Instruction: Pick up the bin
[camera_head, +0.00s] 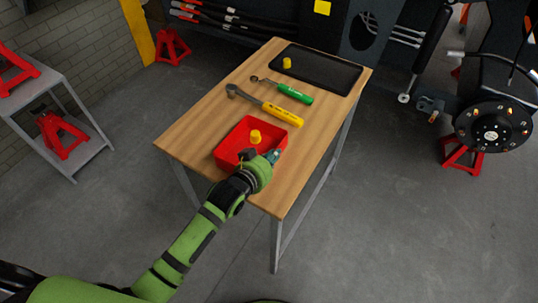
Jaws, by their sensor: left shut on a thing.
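The red bin (232,142) sits near the front edge of the wooden table (186,145), with a small yellow cylindrical piece (255,136) inside it. My left arm reaches in from the lower left. My left gripper (262,160) is at the bin's near wall and is shut on it; the green hand covers part of that wall and hides the fingertips' exact grip. I cannot tell whether the bin is lifted off the tabletop. My right gripper is not in view.
Behind the bin lie a yellow-handled tool (282,114) and a green-handled tool (294,94). A black tray (330,72) with another yellow piece (287,63) is at the table's far end. A shelf (60,85) stands left, a wheel hub (493,126) right.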

